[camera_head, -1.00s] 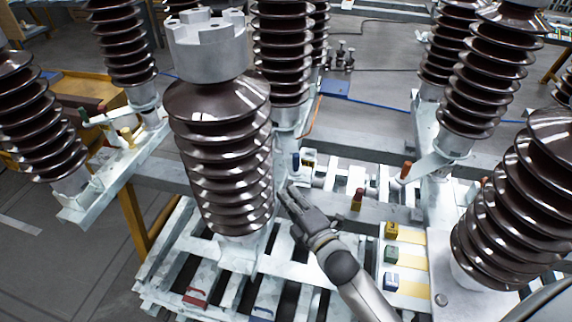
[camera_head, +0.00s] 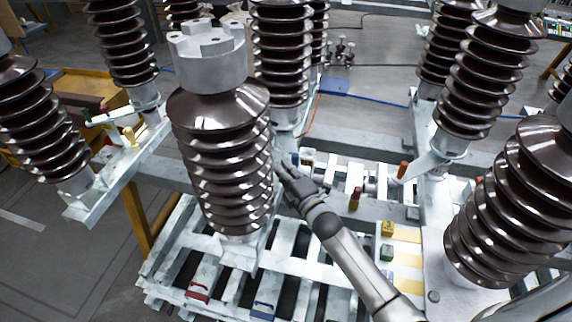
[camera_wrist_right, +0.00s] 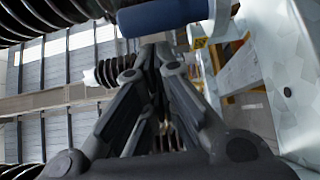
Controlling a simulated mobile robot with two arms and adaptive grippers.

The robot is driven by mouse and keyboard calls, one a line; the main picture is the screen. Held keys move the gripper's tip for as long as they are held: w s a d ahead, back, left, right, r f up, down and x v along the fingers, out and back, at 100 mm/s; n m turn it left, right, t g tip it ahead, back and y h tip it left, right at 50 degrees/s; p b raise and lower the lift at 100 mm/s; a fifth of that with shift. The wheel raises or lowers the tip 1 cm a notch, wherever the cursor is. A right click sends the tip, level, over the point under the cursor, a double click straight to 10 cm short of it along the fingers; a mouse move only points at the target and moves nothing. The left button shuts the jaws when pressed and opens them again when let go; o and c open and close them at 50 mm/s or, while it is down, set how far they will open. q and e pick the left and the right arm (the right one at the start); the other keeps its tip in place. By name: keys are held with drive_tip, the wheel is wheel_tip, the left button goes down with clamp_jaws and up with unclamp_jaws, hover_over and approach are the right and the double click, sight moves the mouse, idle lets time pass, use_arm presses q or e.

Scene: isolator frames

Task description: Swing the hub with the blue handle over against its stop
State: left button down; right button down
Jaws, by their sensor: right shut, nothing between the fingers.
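The blue handle (camera_head: 295,158) is a small upright grip beside the foot of the large brown ribbed insulator, and my right gripper partly crowds it in the head view. In the right wrist view the blue handle (camera_wrist_right: 165,15) is a thick blue cylinder at the top edge, just beyond the fingertips. My right gripper (camera_head: 282,168) is shut and empty, its tips close to the handle; I cannot tell whether they touch. The fingers also show in the right wrist view (camera_wrist_right: 155,52). The hub under the handle is mostly hidden. My left gripper is not in view.
The large brown insulator (camera_head: 225,150) stands close left of my right gripper. An orange handle (camera_head: 402,170) and an orange-brown one (camera_head: 355,198) are to the right. Slatted pale beams (camera_head: 240,283) lie below.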

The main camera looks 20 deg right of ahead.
drive_tip(key=shift+s+d, duration=0.1)
drive_tip(key=shift+d, duration=0.25)
